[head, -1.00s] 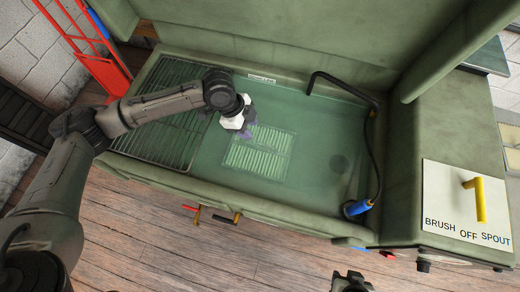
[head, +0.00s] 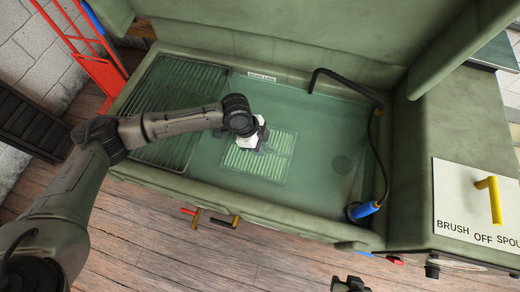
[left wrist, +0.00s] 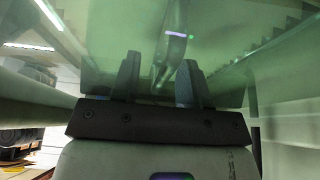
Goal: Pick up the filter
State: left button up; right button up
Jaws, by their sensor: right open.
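A pale green slatted rectangular panel (head: 272,163), which I take for the filter, lies flat in the green basin (head: 315,150) of the wash station. My left gripper (head: 263,143) is over its upper part and hides some of it; I cannot tell whether they touch. In the left wrist view my left gripper (left wrist: 159,82) has its two fingers apart with nothing clearly held between them. My right gripper (head: 350,284) is open at the bottom edge of the head view, outside the basin.
A wire rack (head: 165,110) covers the basin's left part. A black hose with a blue-handled brush (head: 365,209) runs along the right side. A yellow selector lever (head: 494,199) sits on the right panel. A red hand truck (head: 80,50) stands at back left. The basin's right middle is clear.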

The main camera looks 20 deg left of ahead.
pick_arm(q)
grip_shut()
jog(key=shift+r, duration=0.1)
dwell(0.4)
